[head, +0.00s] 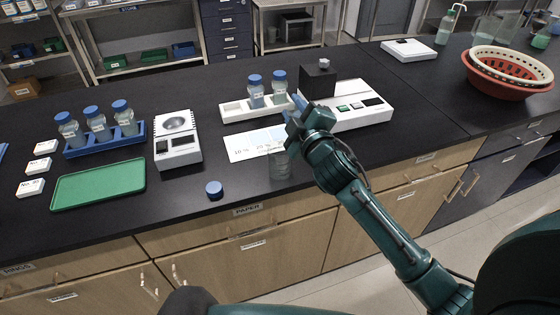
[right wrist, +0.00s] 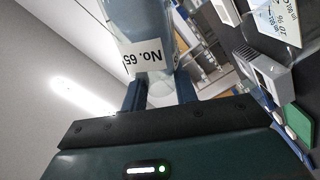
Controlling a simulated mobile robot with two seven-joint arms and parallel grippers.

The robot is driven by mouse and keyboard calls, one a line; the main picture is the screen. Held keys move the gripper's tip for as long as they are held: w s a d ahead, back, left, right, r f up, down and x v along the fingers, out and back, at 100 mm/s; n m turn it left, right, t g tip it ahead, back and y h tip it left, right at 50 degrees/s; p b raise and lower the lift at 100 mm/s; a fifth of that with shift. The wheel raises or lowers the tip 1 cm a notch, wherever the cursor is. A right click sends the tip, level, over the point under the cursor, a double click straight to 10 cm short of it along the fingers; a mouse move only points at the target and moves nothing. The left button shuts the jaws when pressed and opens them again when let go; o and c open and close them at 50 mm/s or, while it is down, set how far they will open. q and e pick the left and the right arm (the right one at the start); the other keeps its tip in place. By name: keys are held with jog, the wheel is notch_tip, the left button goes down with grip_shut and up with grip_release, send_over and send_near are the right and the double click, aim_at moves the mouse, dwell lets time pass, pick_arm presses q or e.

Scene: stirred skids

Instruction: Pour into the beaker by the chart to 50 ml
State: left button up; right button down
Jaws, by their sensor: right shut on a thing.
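My right gripper (head: 296,112) is over the bench just above and behind the beaker. It is shut on a bottle with a "No. 65" label (right wrist: 145,58), which fills the top of the right wrist view; the label reads upside down there. In the head view the gripper mostly hides this bottle. Any liquid level in the beaker is too faint to read. A loose blue cap (head: 214,188) lies on the bench, left of the beaker. My left gripper is out of view.
A white rack (head: 234,110) with two capped bottles stands behind the chart. A white instrument (head: 360,112) is to the right. A white scale-like device (head: 178,150), a blue rack (head: 75,150) with three bottles and a green tray (head: 98,187) are left. The front right bench is clear.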

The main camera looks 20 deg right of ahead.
jog(key=shift+a+f+n, duration=0.1)
jog(key=shift+f+n, duration=0.15)
jog(key=shift+n, duration=0.25)
jog(key=shift+f+n, duration=0.25)
jog(key=shift+n, duration=0.25)
jog(key=shift+a+f+n, duration=0.15)
jog(key=shift+f+n, duration=0.25)
jog(key=shift+n, duration=0.7)
dwell(2.9)
dwell(0.3)
jog(key=r+m, duration=0.1)
jog(key=m, duration=0.2)
jog(key=shift+r+m, duration=0.2)
jog(key=shift+m, duration=0.1)
jog(key=shift+d, duration=0.2)
